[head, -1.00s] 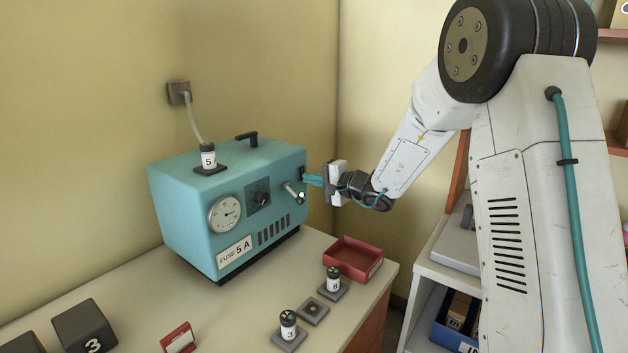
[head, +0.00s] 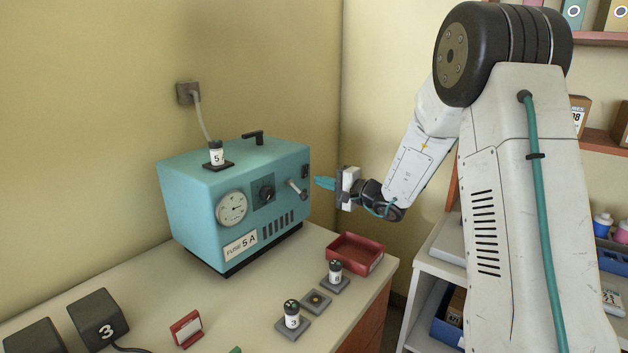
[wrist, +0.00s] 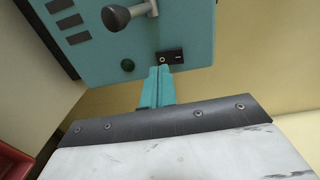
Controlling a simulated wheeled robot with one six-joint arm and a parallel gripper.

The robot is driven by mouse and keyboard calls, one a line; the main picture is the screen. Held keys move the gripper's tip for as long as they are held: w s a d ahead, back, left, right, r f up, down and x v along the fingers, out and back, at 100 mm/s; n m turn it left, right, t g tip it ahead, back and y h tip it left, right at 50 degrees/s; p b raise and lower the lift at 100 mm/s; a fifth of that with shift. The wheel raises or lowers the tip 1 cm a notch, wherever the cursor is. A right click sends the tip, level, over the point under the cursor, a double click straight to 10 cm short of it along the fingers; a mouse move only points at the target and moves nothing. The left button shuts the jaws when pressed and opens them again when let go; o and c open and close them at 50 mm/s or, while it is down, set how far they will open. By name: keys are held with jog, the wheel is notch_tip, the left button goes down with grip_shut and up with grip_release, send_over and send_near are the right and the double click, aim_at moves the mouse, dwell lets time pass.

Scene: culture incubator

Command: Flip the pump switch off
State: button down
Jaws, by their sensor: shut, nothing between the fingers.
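The pump box (head: 185,205) is a teal unit with a dial gauge, a dark knob, a lever and a "FUSE 5 A" label. Its switch is a small black rocker (wrist: 170,57) marked with a circle and a bar; it also shows at the panel's right edge in the head view (head: 305,171). Beside it a round lamp (wrist: 128,66) looks dark green and unlit. My gripper (head: 318,182) has its teal fingers together and empty, just right of the panel with a small gap. In the wrist view the fingertips (wrist: 159,70) appear just below the rocker. Which rocker side is pressed is hard to tell.
A grey lever (wrist: 117,17) sticks out near the switch. A numbered fuse (head: 216,155) stands on the box. On the bench are a red tray (head: 354,255), fuses marked 3 (head: 292,315) and 8 (head: 335,273), and dark blocks (head: 98,318). Shelves stand at the right.

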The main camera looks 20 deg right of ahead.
jog(key=f+v, duration=0.1)
jog(key=v, duration=0.9)
jog(key=shift+s+d+f, duration=0.15)
jog(key=shift+d+f, duration=0.1)
jog(key=shift+d, duration=0.05)
jog(key=s+a+f+n+g+y, duration=0.1)
jog(key=s+a+n+g, duration=0.1)
jog(key=s+a+g, duration=0.6)
jog(key=s+a+n+g+y, duration=0.1)
jog(key=s+a+n+g, duration=0.1)
jog(key=s+a+g, duration=0.6)
jog(key=s+d+r+n+h, duration=0.1)
jog(key=s+r+n+h, duration=0.1)
jog(key=s, duration=0.5)
jog(key=s+d+r+n+t+h, duration=0.1)
jog(key=s+d+r+n+h, duration=0.1)
jog(key=s+h, duration=0.3)
jog(key=s+d+r+n+t+h, duration=0.1)
jog(key=s+r+n+h, duration=0.1)
jog(key=s, duration=0.8)
jog(key=shift+d+r+n+h, duration=0.2)
jog(key=shift+r+n+h, duration=0.1)
jog(key=shift+n+h, duration=0.65)
